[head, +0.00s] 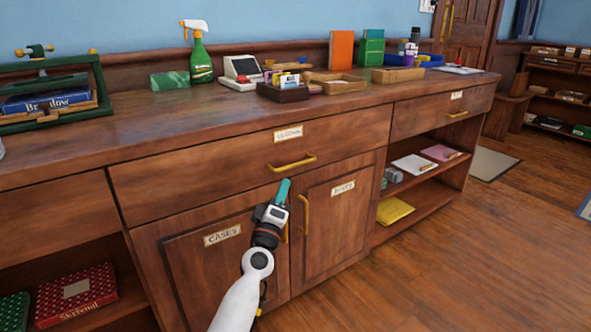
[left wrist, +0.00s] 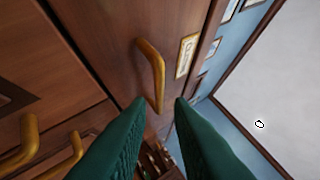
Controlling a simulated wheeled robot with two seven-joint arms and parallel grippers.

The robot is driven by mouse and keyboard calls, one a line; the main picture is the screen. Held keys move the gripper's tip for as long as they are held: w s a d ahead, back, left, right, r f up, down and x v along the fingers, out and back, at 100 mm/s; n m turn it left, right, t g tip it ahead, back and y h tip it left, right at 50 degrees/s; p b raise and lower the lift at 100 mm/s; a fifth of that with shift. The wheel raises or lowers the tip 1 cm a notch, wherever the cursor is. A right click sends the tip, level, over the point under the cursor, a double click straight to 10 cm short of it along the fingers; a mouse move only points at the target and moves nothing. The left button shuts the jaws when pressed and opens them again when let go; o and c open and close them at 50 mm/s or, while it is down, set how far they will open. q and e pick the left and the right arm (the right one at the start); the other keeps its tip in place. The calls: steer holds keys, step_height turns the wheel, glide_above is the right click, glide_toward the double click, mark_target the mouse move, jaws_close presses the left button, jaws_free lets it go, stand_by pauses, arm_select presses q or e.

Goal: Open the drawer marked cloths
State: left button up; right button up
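The wide wooden drawer (head: 190,175) under the counter is closed. Its small label (head: 289,134) seems to read "cloths", though the lettering is blurred. A brass bar handle (head: 292,162) sits below the label. My left gripper (head: 284,186) is just below and in front of this handle. In the left wrist view, its two green fingers (left wrist: 160,101) are apart with nothing between the tips. The handle (left wrist: 151,75) lies ahead of them, nearer the left finger in the picture, with the label (left wrist: 186,57) to its right. My right gripper is not in view.
Two closed cupboard doors stand below, labelled "cases" (head: 222,235) and apparently "boxes" (head: 343,187), with upright brass handles. Another labelled drawer (head: 440,107) is to the right. The counter top holds a spray bottle (head: 200,60) and trays. The floor (head: 470,250) at right is clear.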

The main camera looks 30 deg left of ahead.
mark_target(292, 166)
arm_select(q)
steer(key=b+x, duration=0.1)
steer(key=x, duration=0.7)
steer(key=shift+w+r, duration=0.1)
steer(key=shift+w, duration=0.25)
jaws_close()
